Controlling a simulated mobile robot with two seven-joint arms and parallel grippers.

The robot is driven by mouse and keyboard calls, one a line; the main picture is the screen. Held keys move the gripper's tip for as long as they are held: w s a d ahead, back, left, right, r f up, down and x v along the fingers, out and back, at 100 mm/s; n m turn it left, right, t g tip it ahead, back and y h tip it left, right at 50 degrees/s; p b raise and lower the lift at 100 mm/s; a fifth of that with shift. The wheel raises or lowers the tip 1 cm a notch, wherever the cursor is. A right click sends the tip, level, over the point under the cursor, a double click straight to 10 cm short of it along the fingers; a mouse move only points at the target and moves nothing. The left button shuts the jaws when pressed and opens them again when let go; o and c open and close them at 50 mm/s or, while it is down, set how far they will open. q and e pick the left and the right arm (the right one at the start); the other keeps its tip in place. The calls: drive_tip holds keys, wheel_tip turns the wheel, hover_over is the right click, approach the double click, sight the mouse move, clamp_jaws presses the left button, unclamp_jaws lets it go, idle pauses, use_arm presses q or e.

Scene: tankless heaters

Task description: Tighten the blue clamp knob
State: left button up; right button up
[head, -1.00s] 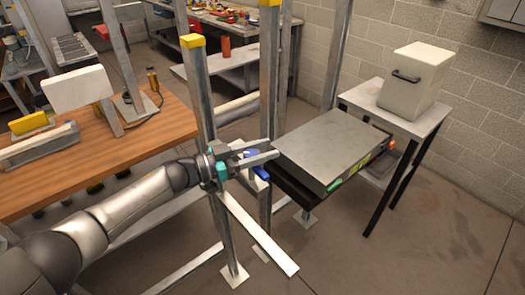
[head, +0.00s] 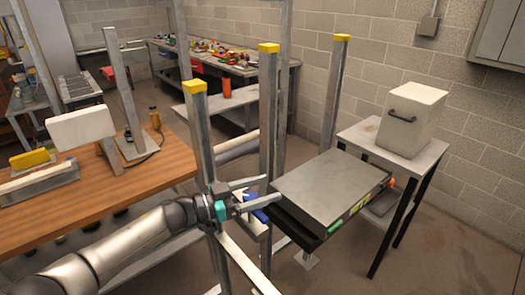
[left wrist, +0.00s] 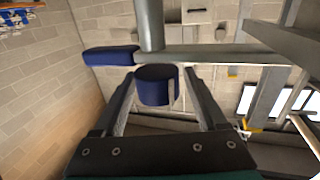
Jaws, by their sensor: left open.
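The blue clamp knob (left wrist: 154,86) is a short dark-blue cylinder in the left wrist view, below a grey bar. My left gripper (left wrist: 160,75) is open, with one finger on each side of the knob. I cannot tell whether either finger touches it. A longer blue handle-like piece (left wrist: 110,55) sticks out to the left of the knob. In the head view, blue clamp parts (head: 261,202) show at the metal post, partly hidden by my left gripper (head: 270,190). My right gripper is in neither view.
Upright metal posts with yellow caps (head: 194,87) stand close around my left arm. A flat grey unit (head: 330,195) lies just right of the gripper. A small table (head: 362,128) with a white box (head: 411,118) is behind it. A wooden bench (head: 150,165) is at left.

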use_arm(q)
wheel_tip(320, 180, up, 19)
drive_tip(key=p, duration=0.3)
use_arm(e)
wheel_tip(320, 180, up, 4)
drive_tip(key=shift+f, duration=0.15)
use_arm(q)
drive_tip(key=shift+f, duration=0.1)
